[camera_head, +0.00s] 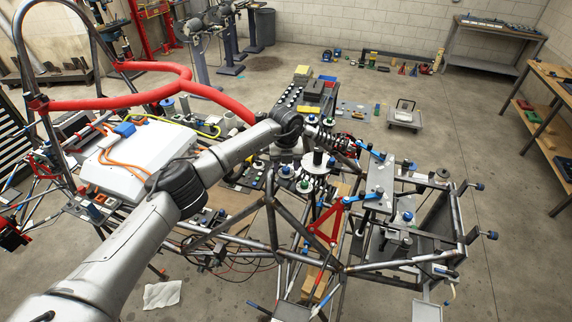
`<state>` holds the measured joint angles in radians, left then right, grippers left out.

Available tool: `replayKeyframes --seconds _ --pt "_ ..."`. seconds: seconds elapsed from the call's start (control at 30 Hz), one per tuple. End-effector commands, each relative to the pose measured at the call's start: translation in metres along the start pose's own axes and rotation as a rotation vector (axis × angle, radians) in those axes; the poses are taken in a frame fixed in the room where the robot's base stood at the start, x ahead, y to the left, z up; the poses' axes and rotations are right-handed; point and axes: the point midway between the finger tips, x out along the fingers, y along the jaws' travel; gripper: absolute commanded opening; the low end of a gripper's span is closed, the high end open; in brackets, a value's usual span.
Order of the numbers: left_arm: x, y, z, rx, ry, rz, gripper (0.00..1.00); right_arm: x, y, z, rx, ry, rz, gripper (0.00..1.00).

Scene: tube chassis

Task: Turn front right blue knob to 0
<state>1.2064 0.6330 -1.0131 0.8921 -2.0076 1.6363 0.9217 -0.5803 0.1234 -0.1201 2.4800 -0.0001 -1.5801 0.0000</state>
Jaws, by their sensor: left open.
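A blue knob (407,217) sits on a grey bracket at the right front part of the tube chassis (345,268). I cannot tell from labels which knob is the front right one, and no dial marks are legible. My left arm reaches in from the lower left, ending near the chassis middle. My left gripper (286,158) is small, points down and is open, left of the bracket's blue knob. My right gripper is not in view.
Steel tubes, a red triangular bracket (328,219) and coil springs crowd the chassis. A white box (140,160) with orange cables and a red padded bar (150,98) stand at the left. A workbench (490,45) is at the back right.

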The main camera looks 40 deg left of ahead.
Motion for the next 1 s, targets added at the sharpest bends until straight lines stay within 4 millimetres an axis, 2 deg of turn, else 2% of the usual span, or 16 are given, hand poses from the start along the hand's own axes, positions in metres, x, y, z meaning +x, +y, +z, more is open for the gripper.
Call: replayKeyframes --seconds 0.2,0.47,0.9,1.0 --pt "0.0079 -0.0001 -0.0003 0.001 0.001 0.000 0.53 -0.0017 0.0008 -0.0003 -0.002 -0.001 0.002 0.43" --pt "0.0084 -0.0002 -0.0003 0.001 0.000 0.000 0.53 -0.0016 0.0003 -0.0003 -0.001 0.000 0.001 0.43" --pt "0.0080 -0.0002 -0.0003 0.001 0.000 0.000 0.10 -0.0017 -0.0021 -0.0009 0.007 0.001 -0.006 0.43" --pt "0.0079 -0.0002 -0.0003 0.001 0.000 0.000 0.03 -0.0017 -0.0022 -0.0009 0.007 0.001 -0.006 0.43"
